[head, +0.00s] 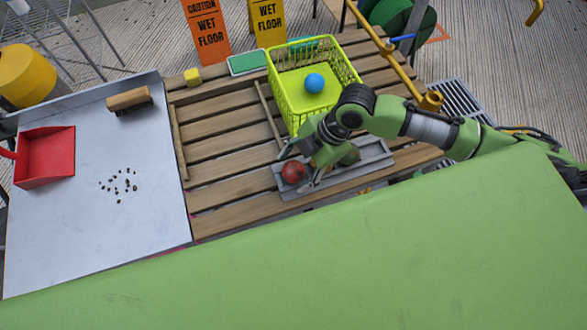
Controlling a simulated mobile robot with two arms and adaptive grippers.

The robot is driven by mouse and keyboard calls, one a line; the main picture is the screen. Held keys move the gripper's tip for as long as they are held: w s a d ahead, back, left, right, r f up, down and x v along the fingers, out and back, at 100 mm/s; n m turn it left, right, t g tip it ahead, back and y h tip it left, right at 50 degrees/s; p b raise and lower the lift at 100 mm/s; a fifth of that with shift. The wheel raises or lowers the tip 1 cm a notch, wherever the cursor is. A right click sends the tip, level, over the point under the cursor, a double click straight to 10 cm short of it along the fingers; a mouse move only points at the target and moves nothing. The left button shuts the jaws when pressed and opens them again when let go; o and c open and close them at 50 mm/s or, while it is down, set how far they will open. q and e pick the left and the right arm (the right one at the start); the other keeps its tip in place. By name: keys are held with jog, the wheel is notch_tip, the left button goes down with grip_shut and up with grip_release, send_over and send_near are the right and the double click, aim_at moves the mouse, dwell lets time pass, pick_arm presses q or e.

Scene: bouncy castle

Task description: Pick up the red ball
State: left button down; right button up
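The red ball (292,172) sits at the left end of a grey tray (290,194) on the slatted wooden table. My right gripper (296,171) reaches in from the right, low over the tray. Its fingers are spread, one above and one at the lower right of the ball. Whether either finger touches the ball is hard to tell. A dull green round object (350,155) is farther right in the tray, partly hidden by my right arm. My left gripper is not in view.
A yellow-green basket (284,98) holding a blue ball (314,83) stands behind the tray. A white board (80,230) at left carries a red dustpan (46,158), a brush (129,99) and dark crumbs (120,186). Two wet-floor signs stand behind. Slats left of the tray are clear.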

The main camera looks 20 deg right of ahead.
jog(key=c, duration=0.9)
jog(key=shift+r, duration=0.15)
